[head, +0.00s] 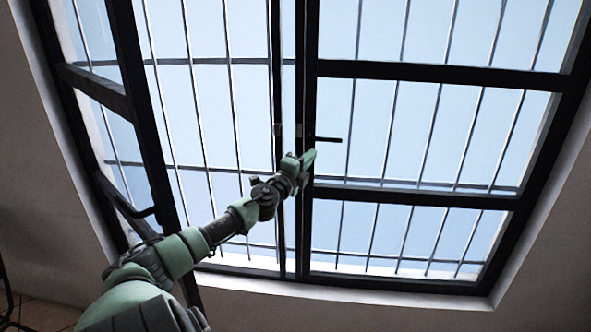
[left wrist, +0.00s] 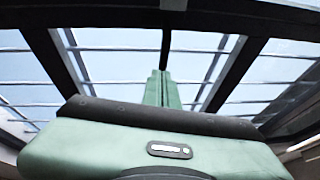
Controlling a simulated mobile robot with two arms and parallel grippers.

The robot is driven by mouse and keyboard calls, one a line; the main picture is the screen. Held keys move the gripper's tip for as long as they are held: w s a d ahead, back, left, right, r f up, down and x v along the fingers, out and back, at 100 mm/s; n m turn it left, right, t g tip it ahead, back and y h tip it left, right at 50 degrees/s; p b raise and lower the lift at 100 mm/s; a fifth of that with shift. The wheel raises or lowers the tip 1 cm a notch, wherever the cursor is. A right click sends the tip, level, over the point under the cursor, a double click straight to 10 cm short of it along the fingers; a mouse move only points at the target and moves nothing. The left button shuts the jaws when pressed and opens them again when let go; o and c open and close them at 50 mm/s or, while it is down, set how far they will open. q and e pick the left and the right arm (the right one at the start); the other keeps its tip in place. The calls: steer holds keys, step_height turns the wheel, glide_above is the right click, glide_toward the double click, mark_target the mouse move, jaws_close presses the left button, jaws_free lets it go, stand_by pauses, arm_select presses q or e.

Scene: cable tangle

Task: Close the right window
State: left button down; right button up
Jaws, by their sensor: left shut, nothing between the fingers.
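The right window (head: 415,72) is a black-framed glass panel with two crossbars. It fills the right part of the opening in the head view and looks flush or nearly flush; I cannot tell whether a small gap is left. Its dark handle (head: 328,139) sticks out near its left edge. My left gripper (head: 309,158) is at that left edge, just below the handle. Its green fingers are together and empty, as the left wrist view (left wrist: 160,88) also shows. I cannot tell whether they touch the frame. My right gripper is out of view.
The left window (head: 143,115) stands swung open at the left, with a handle (head: 142,212) low on it. Thin bars (head: 190,80) cross the opening behind the windows. A pale sill (head: 400,291) runs below, and plain wall is on both sides.

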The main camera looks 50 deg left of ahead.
arm_select(q)
steer(key=r+b+v, duration=0.1)
steer(key=v, duration=0.7)
steer(key=shift+f, duration=0.4)
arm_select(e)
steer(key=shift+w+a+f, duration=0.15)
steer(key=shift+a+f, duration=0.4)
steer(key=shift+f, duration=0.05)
